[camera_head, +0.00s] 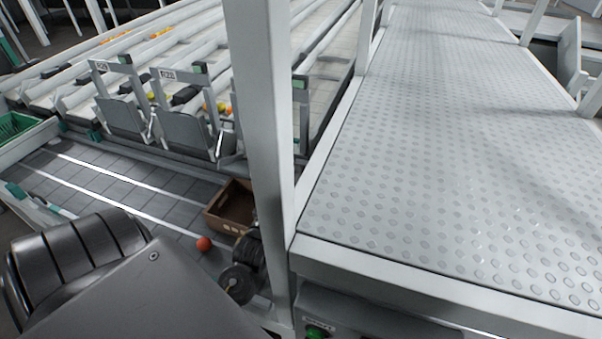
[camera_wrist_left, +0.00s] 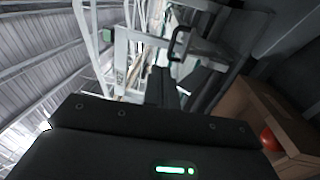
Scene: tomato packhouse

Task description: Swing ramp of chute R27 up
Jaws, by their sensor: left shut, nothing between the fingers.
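Two chutes with grey ramp plates stand side by side at the front of the sorting lanes in the head view. The right ramp (camera_head: 187,133) sits under a frame with a small label (camera_head: 168,75); the left ramp (camera_head: 123,116) has a similar label (camera_head: 103,66). Neither number reads surely. Both plates look tilted, with light metal side arms. My left gripper (camera_wrist_left: 178,92) is shut and empty in the left wrist view, its dark fingers below a dark looped handle (camera_wrist_left: 181,43) on a light frame. In the head view its fingers are hidden behind the post. My right gripper is not in view.
A wide dimpled white table (camera_head: 450,150) fills the right. A green crate (camera_head: 14,126) is at far left.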

